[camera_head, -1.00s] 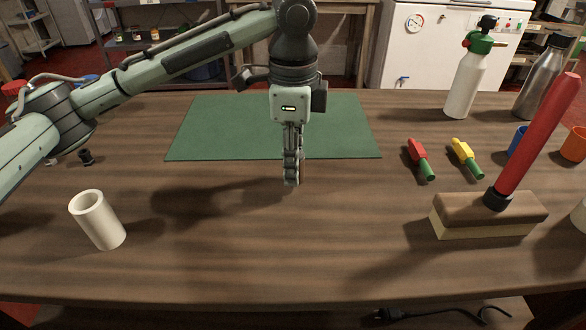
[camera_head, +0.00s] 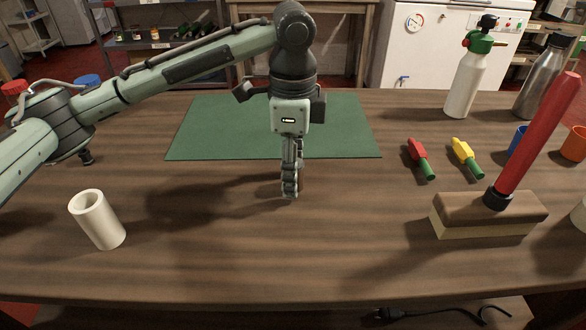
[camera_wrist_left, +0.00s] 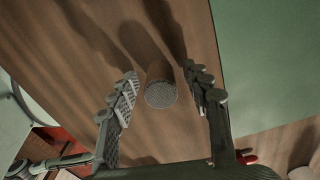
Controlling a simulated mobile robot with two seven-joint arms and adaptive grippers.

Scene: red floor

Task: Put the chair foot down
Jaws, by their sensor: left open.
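My left gripper (camera_head: 290,194) points down over the wooden table, just in front of the green mat. In the left wrist view its two fingers (camera_wrist_left: 168,92) are apart. A short brown cylinder with a grey round end, which looks like the chair foot (camera_wrist_left: 161,92), shows between them. Its grey end faces the camera and there is a gap on each side. I cannot tell for sure whether it rests on the table. In the head view it is hidden by the gripper. My right gripper is not in view.
A white hollow tube (camera_head: 97,220) stands at the left. A brown block with a red handle (camera_head: 488,214), red (camera_head: 421,158) and yellow (camera_head: 466,157) tools, a spray bottle (camera_head: 466,83) and a steel bottle (camera_head: 541,80) are on the right. The green mat (camera_head: 220,130) is bare.

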